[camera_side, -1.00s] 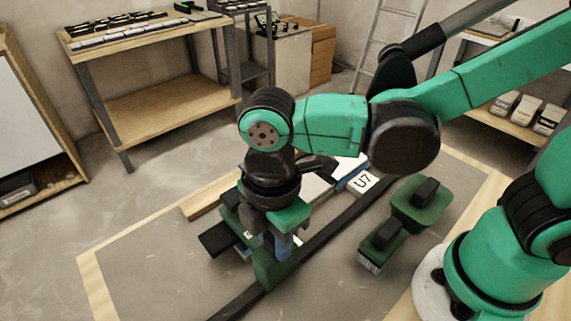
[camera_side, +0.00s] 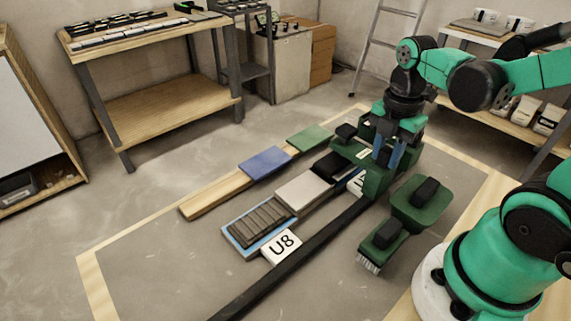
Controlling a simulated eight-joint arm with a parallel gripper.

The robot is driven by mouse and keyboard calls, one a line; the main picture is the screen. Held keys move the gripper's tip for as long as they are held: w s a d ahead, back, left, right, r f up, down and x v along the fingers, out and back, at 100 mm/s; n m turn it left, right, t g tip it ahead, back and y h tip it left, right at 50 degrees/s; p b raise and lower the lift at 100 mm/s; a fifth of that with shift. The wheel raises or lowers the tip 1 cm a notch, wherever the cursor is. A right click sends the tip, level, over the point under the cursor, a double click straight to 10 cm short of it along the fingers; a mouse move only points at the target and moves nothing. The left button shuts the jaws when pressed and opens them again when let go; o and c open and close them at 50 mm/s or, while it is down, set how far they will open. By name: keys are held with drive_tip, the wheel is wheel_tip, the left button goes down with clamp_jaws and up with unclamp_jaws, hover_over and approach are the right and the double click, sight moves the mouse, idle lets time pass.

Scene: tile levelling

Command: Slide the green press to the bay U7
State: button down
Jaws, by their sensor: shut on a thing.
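My gripper (camera_side: 397,148) is shut on the green press (camera_side: 382,180) and points down at the far end of the black rail (camera_side: 297,258). The press's green arm reaches left over the tile row. The U7 card (camera_side: 356,183) is mostly hidden by the press, with a white part showing at its lower left side. The U8 card (camera_side: 282,246) lies further toward the near left, beside the blue-edged bay holding a ribbed dark tile (camera_side: 262,226). A pale tile (camera_side: 304,193) lies between that bay and the press.
A green tool with a black handle (camera_side: 421,204) and a green brush (camera_side: 381,247) lie right of the rail. A wooden strip (camera_side: 205,200) with a blue tile (camera_side: 265,162) and green tile (camera_side: 311,138) runs along the left. The rail's near part is clear.

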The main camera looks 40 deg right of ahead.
drive_tip(key=shift+d, duration=0.25)
drive_tip(key=c, duration=0.6)
unclamp_jaws()
drive_tip(key=shift+r, duration=2.8)
